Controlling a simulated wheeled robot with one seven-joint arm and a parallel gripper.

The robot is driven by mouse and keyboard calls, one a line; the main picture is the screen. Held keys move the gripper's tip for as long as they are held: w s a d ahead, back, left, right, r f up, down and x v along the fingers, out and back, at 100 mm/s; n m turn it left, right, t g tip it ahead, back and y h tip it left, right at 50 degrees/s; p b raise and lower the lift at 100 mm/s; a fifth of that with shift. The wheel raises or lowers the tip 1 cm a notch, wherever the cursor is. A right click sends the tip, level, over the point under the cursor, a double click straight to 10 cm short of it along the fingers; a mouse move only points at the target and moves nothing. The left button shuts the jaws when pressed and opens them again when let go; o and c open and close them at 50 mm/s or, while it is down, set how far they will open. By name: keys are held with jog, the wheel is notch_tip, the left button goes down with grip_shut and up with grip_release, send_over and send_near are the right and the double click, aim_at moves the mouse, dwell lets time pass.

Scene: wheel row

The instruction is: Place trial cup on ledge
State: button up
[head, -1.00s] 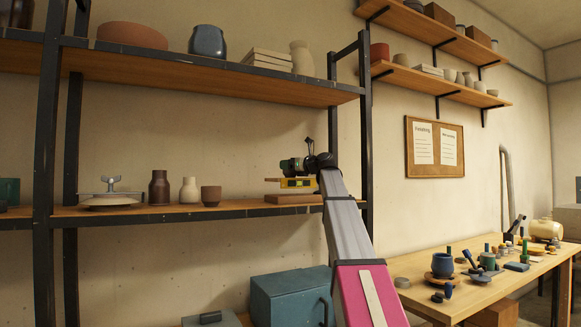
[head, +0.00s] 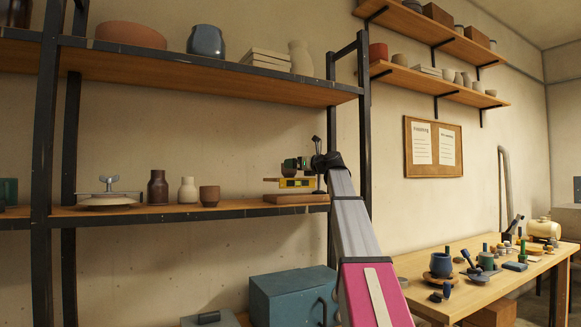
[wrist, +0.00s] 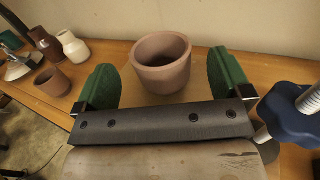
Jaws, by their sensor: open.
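A pinkish-brown cup (wrist: 161,62) stands upright, mouth up, on a small tan plate (wrist: 135,92) in the wrist view. I take this plate for the ledge; in the head view it (head: 278,180) sits above a wooden base on the shelf, with a yellow level at its front. My gripper (wrist: 160,82) is open, with one green finger on each side of the cup and gaps visible between fingers and cup. In the head view my gripper (head: 292,163) is just above the plate, and the cup cannot be made out clearly there.
A blue knob (wrist: 296,112) on a threaded rod is close to my gripper's right. Along the shelf (head: 245,210) to the left stand a brown cup (head: 209,196), a pale bottle (head: 187,191), a dark bottle (head: 157,188) and a lidded dish (head: 108,201). An upper shelf (head: 200,77) is overhead.

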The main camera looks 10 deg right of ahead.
jog(key=v, duration=0.8)
